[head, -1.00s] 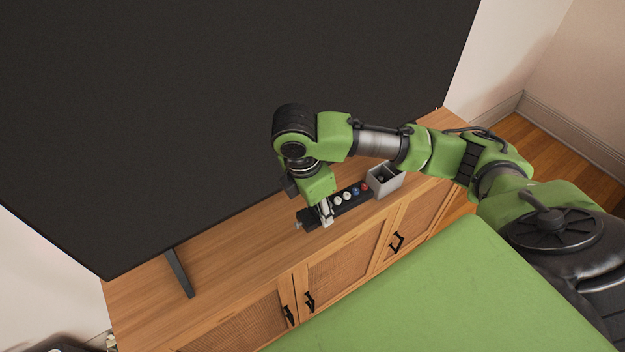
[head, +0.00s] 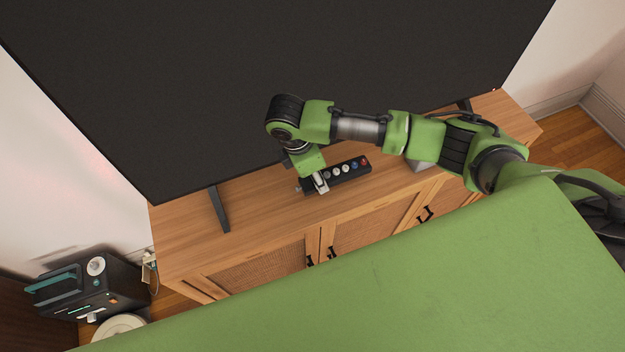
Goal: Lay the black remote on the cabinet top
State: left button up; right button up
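The black remote (head: 346,173), a long dark bar with a row of white, blue and red buttons, is over the wooden cabinet top (head: 262,197) in front of the TV. My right gripper (head: 320,184) is shut on the remote near its left end. The remote looks level, close above or touching the wood; I cannot tell which from this angle. My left gripper is not in view.
A large dark TV (head: 270,80) stands at the back, its left foot (head: 219,208) on the cabinet. Clear wood lies between foot and remote. A dark device (head: 88,285) stands lower left.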

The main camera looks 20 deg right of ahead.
jog(key=shift+w+a+f, duration=0.25)
jog(key=shift+a+f, duration=0.1)
jog(key=shift+f, duration=0.1)
jog(key=shift+a+f, duration=0.2)
jog(key=shift+f, duration=1.6)
jog(key=o, duration=1.1)
jog(key=shift+c, duration=0.2)
jog(key=shift+w, duration=0.1)
jog(key=b+v, duration=0.1)
jog(key=v, duration=1.1)
